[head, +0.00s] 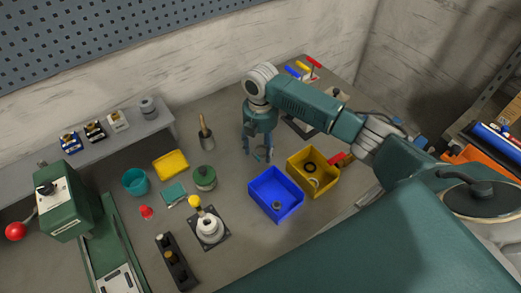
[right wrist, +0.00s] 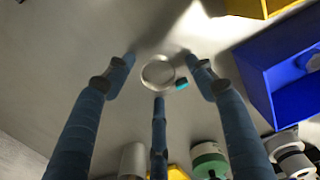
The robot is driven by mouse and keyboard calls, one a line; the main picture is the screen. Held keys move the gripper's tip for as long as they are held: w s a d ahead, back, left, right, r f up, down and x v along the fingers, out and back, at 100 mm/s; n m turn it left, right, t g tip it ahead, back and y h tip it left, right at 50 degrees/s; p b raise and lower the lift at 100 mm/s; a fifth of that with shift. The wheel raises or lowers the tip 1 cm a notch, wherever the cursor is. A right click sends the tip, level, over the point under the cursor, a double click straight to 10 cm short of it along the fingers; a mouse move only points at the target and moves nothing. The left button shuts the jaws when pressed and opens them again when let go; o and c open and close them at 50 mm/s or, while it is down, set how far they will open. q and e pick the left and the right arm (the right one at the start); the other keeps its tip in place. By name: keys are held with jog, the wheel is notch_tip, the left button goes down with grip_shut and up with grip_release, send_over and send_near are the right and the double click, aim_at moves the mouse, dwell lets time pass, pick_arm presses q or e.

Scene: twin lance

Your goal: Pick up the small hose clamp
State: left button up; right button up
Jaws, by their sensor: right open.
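The small hose clamp is a thin silvery ring (right wrist: 158,73) with a teal screw part on its right side, lying flat on the grey bench. In the head view the clamp (head: 260,154) is small and partly screened by my fingers. My right gripper (head: 257,147) points down over it, with blue fingers spread. In the right wrist view my right gripper (right wrist: 158,86) is open, with fingertips around the ring, apart from it as far as I can tell. Nothing is held. My left gripper is not in view.
A blue bin (head: 264,200) and a yellow bin (head: 322,186) stand just right of the clamp. A green-based canister (head: 204,179) and a brush-like tool (head: 206,136) stand to its left. A white fitting on a dark plate (head: 209,230) is nearer the front.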

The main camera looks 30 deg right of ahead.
jog(key=shift+c, duration=0.2)
jog(key=c, duration=0.8)
jog(key=shift+c, duration=0.2)
